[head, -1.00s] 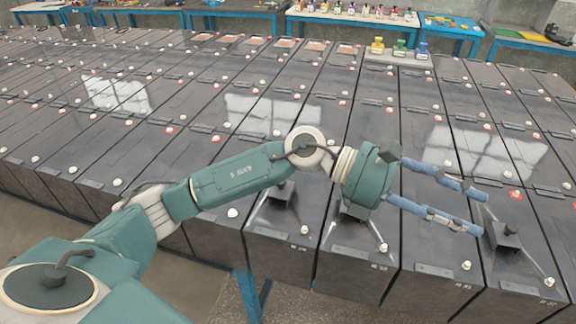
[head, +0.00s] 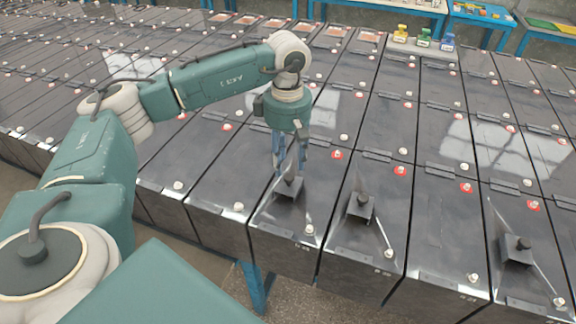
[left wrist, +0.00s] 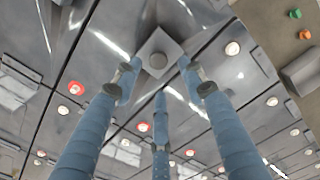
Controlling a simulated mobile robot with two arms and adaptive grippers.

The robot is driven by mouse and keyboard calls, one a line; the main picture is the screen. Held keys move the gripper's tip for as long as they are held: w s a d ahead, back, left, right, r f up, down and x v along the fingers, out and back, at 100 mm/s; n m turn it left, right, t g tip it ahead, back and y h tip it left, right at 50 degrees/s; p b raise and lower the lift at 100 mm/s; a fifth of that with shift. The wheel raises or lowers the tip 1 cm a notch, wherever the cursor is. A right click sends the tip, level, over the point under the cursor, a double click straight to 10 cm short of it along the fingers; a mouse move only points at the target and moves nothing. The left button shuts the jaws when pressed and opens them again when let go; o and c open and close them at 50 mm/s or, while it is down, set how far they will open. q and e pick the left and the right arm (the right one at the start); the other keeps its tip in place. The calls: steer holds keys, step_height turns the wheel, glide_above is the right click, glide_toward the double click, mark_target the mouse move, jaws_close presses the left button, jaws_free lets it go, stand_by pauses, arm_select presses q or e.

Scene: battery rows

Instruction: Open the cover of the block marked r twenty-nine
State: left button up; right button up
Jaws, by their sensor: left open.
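Long dark blocks stand side by side in rows. Three front blocks carry a dark square knob on the cover: the left knobbed block (head: 270,225), the middle one (head: 350,236) and the right one (head: 510,280). The front labels are too small to read surely, so I cannot tell which is r twenty-nine. My left gripper (head: 290,168) points down, open, over the left block's knob (head: 290,187). In the left wrist view the open fingers surround the square grey knob (left wrist: 158,52) in the picture; contact cannot be told. My right gripper is not in view.
Small white caps and red marks dot the blocks. Yellow, green and blue bottles (head: 424,37) stand at the back. Blue-legged tables line the far side.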

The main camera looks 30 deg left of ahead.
mark_target(288, 176)
arm_select(q)
steer(key=shift+f+p, duration=0.5)
steer(key=shift+f, duration=1.65)
steer(key=shift+d, duration=0.1)
jaws_close()
